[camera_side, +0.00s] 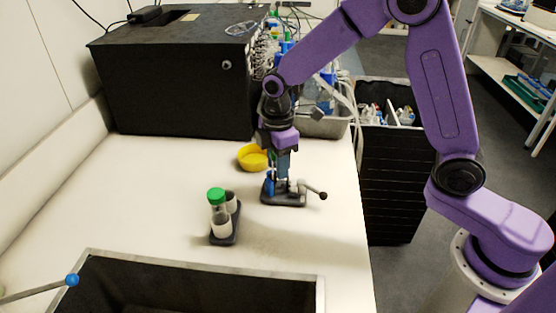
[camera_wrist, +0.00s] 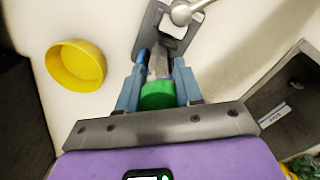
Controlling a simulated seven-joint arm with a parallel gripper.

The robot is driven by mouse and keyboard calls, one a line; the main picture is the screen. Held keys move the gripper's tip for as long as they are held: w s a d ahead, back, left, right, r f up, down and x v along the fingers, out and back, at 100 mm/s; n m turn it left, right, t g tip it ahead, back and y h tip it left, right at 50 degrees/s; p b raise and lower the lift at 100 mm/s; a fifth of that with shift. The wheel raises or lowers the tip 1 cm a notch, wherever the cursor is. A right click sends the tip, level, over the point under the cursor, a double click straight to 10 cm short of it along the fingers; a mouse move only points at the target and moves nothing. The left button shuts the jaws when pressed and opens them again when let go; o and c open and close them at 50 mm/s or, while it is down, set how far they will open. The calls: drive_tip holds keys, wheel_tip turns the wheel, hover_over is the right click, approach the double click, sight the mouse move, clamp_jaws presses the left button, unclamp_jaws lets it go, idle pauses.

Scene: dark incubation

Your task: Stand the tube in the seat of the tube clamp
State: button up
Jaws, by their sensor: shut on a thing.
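The tube (camera_wrist: 160,66) has a green cap (camera_wrist: 158,96) and is held between the two fingers of my gripper (camera_wrist: 158,82) in the wrist view. Its lower part points at the tube clamp (camera_wrist: 148,22). The tube clamp (camera_side: 285,201) has a dark base, a blue part on its left and a lever with a ball knob. In the side view my gripper (camera_side: 283,168) is right over the clamp, and the fingers hide most of the tube. I cannot tell whether the tube's bottom rests in the seat.
A yellow bowl (camera_side: 253,157) stands just behind the clamp. A dark rack (camera_side: 226,239) with another green-capped tube (camera_side: 218,215) stands front left. A dark open bin (camera_side: 200,283) is at the front, and a large black box (camera_side: 175,85) at the back.

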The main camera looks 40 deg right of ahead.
drive_tip(key=o, duration=1.1)
drive_tip(key=shift+c, duration=0.7)
drive_tip(key=shift+r, duration=3.05)
